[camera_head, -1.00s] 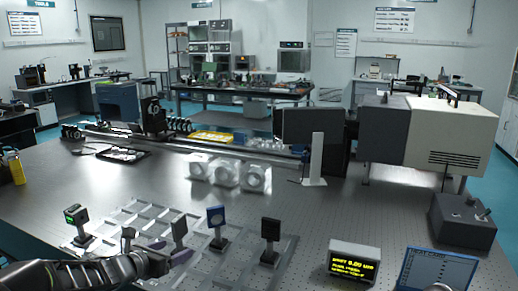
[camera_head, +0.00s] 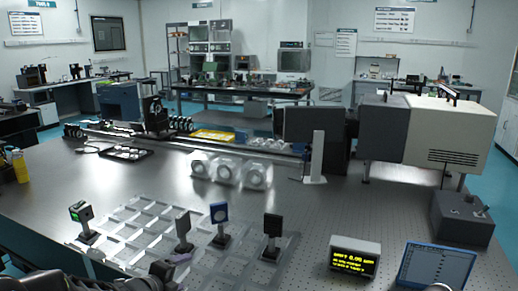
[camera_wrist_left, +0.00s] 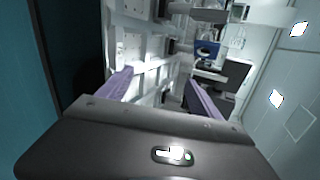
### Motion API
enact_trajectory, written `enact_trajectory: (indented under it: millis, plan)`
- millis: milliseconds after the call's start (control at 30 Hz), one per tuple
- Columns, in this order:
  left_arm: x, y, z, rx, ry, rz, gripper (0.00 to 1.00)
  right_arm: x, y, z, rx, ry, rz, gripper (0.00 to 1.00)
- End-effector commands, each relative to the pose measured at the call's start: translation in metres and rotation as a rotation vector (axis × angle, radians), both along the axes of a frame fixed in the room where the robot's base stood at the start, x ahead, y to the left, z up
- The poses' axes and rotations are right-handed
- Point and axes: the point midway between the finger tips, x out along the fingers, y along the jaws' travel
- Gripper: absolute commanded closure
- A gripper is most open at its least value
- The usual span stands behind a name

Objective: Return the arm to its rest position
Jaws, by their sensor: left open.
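My left arm shows at the bottom left of the head view, with the dark gripper body (camera_head: 165,272) at the lower edge beside the clear tray.
A yellow-text display (camera_head: 354,256) and a tablet (camera_head: 436,266) stand at right. The table's left middle (camera_head: 80,180) is bare.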

Motion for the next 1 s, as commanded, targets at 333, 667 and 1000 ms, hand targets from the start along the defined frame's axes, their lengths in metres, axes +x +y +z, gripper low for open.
enact_trajectory:
  millis: [333,667,1000]
  plan:
    - [-0.143,-0.072,-0.209,-1.031,0.756,0.914,0.26,0.0,0.0,-0.015,0.0,-0.001,0.0,0.64]
    - [-0.338,-0.133,-0.322,-1.225,1.184,1.659,0.26,0.0,0.0,-0.03,0.0,-0.002,-0.001,0.64]
    - [-0.383,-0.148,-0.342,-1.178,1.284,1.735,0.26,0.0,0.0,-0.036,0.0,-0.002,-0.001,0.64]
